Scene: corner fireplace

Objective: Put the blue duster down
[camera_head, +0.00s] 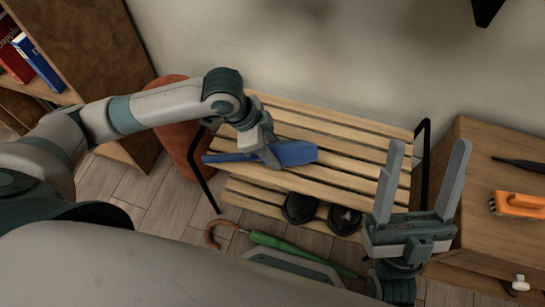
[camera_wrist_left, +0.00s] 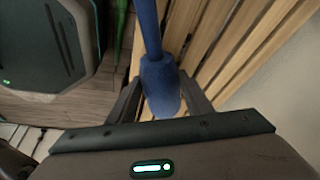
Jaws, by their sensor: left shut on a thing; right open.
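The blue duster (camera_head: 296,153) lies across my left gripper (camera_head: 268,157), over the slatted wooden bench (camera_head: 340,128). I cannot tell whether the duster touches the slats. My right gripper (camera_head: 427,148) is open and empty, with fingers upright, near the bench's right end.
Dark shoes (camera_head: 301,207) sit on the bench's lower shelf. A green umbrella (camera_head: 290,248) lies on the floor in front. A wooden cabinet (camera_head: 483,180) with an orange brush (camera_head: 518,204) stands right; a bookshelf (camera_head: 88,50) stands left. The bench's right-hand slats are bare.

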